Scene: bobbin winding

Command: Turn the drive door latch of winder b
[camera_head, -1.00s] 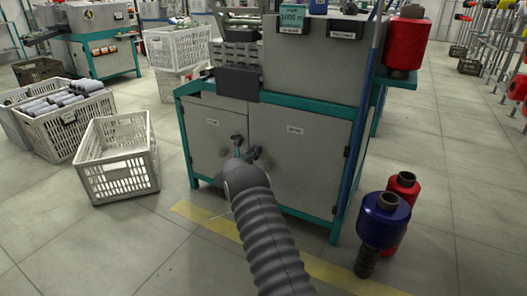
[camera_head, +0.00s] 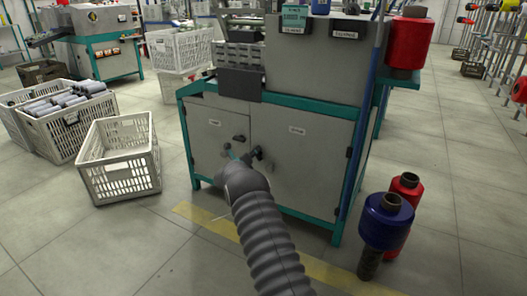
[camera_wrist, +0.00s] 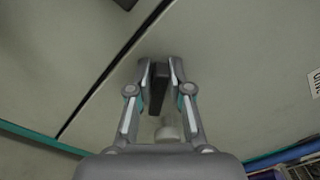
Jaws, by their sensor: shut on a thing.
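My gripper (camera_head: 243,153) is at the front of a grey cabinet with two doors and teal trim. In the wrist view its two fingers (camera_wrist: 160,82) are shut on a dark latch handle (camera_wrist: 158,92), which stands on the door to the right of the dark door seam. A pale round piece (camera_wrist: 167,131) shows between the fingers. A second dark latch (camera_head: 238,138) sits on the left door (camera_head: 207,130), apart from my gripper. The right door (camera_head: 300,165) looks closed. The door labels are too small to read in the head view, and my wrist partly hides the held latch there.
A blue spool (camera_head: 387,222) and a red spool (camera_head: 406,185) stand on the floor right of the cabinet. An empty white crate (camera_head: 120,165) and a crate of grey bobbins (camera_head: 70,125) stand at left. A yellow line (camera_head: 215,224) crosses the clear floor in front.

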